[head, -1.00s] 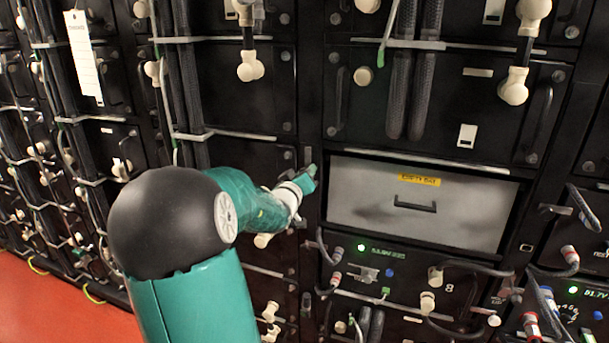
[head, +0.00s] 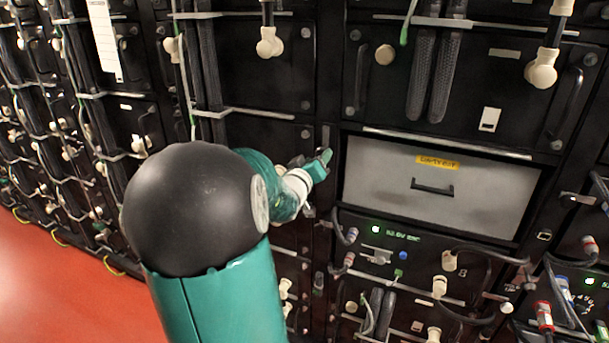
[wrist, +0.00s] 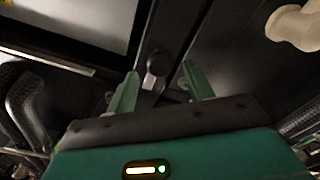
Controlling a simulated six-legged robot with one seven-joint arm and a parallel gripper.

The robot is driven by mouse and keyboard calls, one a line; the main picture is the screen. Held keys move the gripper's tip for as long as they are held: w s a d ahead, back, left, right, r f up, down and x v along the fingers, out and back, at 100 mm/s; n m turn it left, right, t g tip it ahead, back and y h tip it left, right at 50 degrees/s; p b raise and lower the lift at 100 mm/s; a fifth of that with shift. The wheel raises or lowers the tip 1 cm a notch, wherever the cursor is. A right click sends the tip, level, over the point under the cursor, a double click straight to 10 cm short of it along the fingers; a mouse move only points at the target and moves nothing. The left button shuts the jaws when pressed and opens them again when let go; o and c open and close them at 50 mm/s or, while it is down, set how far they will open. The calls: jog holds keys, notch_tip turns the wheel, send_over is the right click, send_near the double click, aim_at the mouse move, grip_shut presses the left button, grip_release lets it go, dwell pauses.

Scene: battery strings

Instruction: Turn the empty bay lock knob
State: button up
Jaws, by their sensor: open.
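The empty bay (head: 385,196) is a light grey panel with a dark handle and a yellow label, set in the black rack right of my gripper. My gripper (head: 322,163) is at the upper left edge of this bay, by the narrow dark post. In the wrist view my gripper (wrist: 159,71) has its two green fingers apart. A dark round knob (wrist: 157,64) on the post shows between the fingertips, with a short tab below it. The fingers are not closed on it. I cannot tell how deep the knob sits between them. In the head view my gripper hides the knob.
Below the bay is a black unit with a lit display (head: 377,230) and several cables. Ribbed black hoses (head: 438,75) hang above the bay. A pale terminal cap (wrist: 293,26) is at the wrist view's upper right. Red floor (head: 60,290) is clear at lower left.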

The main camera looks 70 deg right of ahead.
jog(key=a, duration=0.9)
jog(key=shift+w+a, duration=0.3)
jog(key=shift+w, duration=0.1)
jog(key=w+a+n+t+y, duration=0.25)
jog(key=w+a+t, duration=0.3)
jog(key=w, duration=0.35)
jog(key=w+a+n+t+y, duration=0.2)
jog(key=w+a+t+y, duration=0.25)
jog(key=w+a, duration=0.4)
jog(key=w+a+n+t+y, duration=0.2)
jog(key=w+a+y, duration=0.15)
jog(key=a, duration=0.35)
jog(key=w+a+n+t+y, duration=0.1)
jog(key=w+a+n+y, duration=0.2)
jog(key=a, duration=0.5)
jog(key=s+a+f+n+g+y, duration=0.1)
jog(key=s+a, duration=0.4)
jog(key=a, duration=0.5)
jog(key=s+a+f+n+g+y, duration=0.1)
jog(key=s+a+f+g+y, duration=0.1)
jog(key=a, duration=0.9)
jog(key=s+g+y, duration=0.1)
jog(key=s+g, duration=0.1)
jog(key=s, duration=0.1)
jog(key=shift+s+f+n+g, duration=0.3)
jog(key=shift+n+g, duration=0.05)
jog(key=shift+g, duration=0.05)
